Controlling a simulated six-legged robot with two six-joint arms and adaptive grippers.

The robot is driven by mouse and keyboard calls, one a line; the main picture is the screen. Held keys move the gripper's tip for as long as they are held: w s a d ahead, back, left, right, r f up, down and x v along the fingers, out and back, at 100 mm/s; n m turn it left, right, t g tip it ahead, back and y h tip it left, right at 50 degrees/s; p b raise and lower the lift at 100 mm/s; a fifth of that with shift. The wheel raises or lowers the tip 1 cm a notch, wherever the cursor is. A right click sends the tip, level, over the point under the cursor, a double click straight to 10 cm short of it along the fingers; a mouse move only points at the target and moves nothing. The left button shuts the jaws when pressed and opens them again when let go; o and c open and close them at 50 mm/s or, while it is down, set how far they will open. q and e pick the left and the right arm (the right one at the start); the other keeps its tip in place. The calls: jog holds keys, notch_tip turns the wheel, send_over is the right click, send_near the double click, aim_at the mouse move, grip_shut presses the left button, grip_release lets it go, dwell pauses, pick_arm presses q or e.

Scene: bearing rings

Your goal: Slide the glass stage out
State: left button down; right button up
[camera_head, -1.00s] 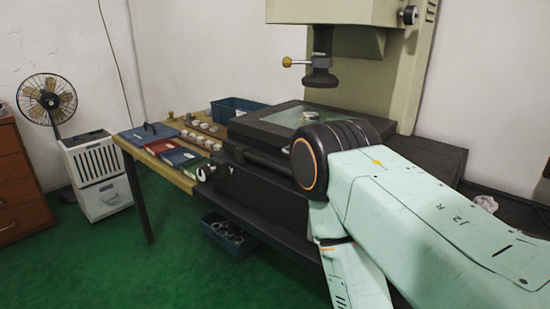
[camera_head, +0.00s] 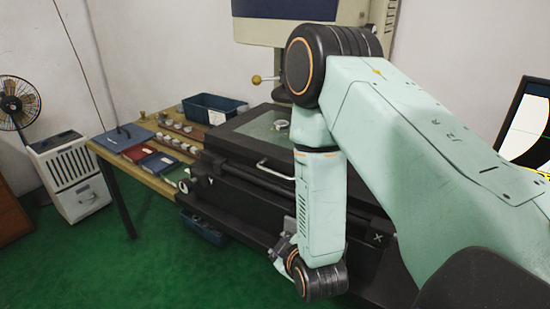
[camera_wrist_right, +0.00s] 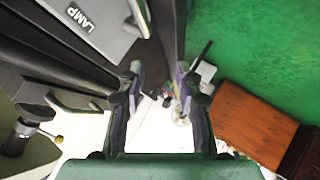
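The glass stage (camera_head: 262,125) is a pane in a dark frame on the machine's bed, with a bearing ring (camera_head: 281,124) on it. Its silver bar handle (camera_head: 272,171) is on the front edge, in the head view. My right arm covers the stage's right part. My right gripper (camera_head: 283,247) is low in front of the machine, below the handle and apart from it, mostly hidden by my wrist. In the right wrist view its fingers (camera_wrist_right: 157,88) are apart with nothing between them. A grey bar handle (camera_wrist_right: 73,104) shows left of them. My left gripper is out of view.
A wooden table (camera_head: 153,178) left of the machine holds coloured cases, small rings and a blue bin (camera_head: 212,109). A panel marked LAMP (camera_wrist_right: 95,25) is close to the right gripper. Green floor is open at the left front. A monitor (camera_head: 530,125) stands at right.

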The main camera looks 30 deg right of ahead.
aim_at(278, 176)
jog(key=w+d+r+n+t+h+p, duration=0.1)
jog(key=w+d+r+n+t+h, duration=0.15)
jog(key=r, duration=0.35)
jog(key=w+d+r+n+t+h, duration=0.1)
jog(key=w+d+r+n+t, duration=0.1)
jog(key=w+r+n, duration=0.3)
jog(key=shift+m, duration=0.35)
jog(key=x, duration=0.5)
jog(key=shift+w+d+r, duration=0.2)
jog(key=shift+r, duration=0.05)
jog(key=shift+d, duration=0.15)
jog(key=shift+c, duration=0.3)
grip_shut()
